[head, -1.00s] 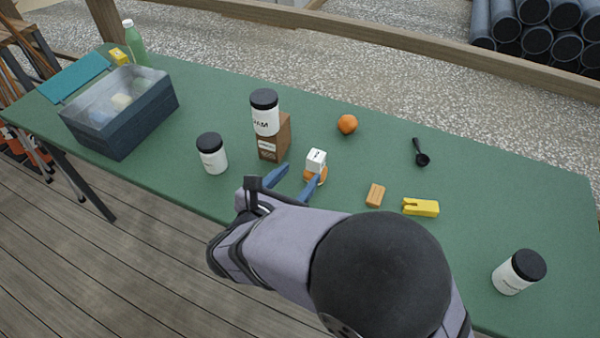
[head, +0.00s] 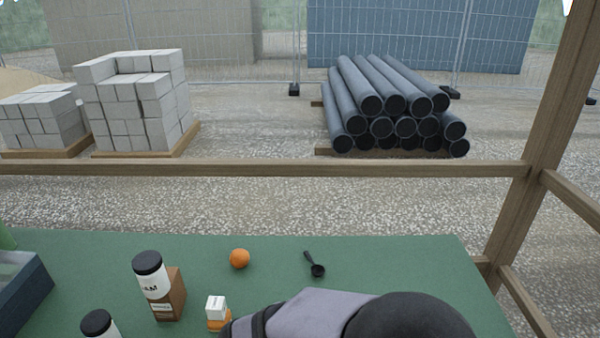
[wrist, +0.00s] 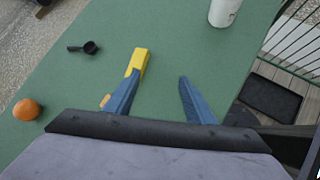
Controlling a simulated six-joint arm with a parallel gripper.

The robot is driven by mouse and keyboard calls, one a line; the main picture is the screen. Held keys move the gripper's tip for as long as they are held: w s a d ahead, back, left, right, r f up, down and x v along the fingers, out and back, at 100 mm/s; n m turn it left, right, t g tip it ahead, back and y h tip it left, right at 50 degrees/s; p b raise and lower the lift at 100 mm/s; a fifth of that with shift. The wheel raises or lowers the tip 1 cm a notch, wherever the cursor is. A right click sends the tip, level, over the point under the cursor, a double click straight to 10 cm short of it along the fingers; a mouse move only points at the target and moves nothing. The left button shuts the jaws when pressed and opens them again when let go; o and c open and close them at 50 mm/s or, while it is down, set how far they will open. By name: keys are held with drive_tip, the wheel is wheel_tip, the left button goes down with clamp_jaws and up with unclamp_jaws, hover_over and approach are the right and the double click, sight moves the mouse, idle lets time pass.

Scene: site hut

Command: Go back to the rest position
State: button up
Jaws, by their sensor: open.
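My gripper (wrist: 158,76) shows in the wrist view with its two blue fingers apart and nothing between them, above the green table (wrist: 125,25). The left fingertip overlaps the near end of a yellow block (wrist: 139,60) in the picture; I cannot tell whether they touch. In the head view my arm reaches in at the bottom and my gripper is out of sight. A white cube (head: 216,304) sits on an orange piece (head: 219,323), just left of my arm.
Another jar (head: 98,325), a dark blue bin (head: 28,295), an orange (head: 240,258) and a black scoop (head: 316,268) are also on the table. The wrist view shows a white jar (wrist: 224,12) at top.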

drive_tip(key=s+d+r+m+g+y+p, duration=0.1)
drive_tip(key=s+d+m, duration=0.4)
drive_tip(key=m, duration=0.6)
drive_tip(key=s+d+r+m+g+y+p, duration=0.2)
drive_tip(key=s+d+m+g+y+p, duration=0.2)
drive_tip(key=m, duration=0.7)
drive_tip(key=shift+s+d+g+y, duration=0.6)
drive_tip(key=shift+s+d+y, duration=0.1)
drive_tip(key=shift+s+d, duration=0.35)
drive_tip(key=shift+f, duration=0.1)
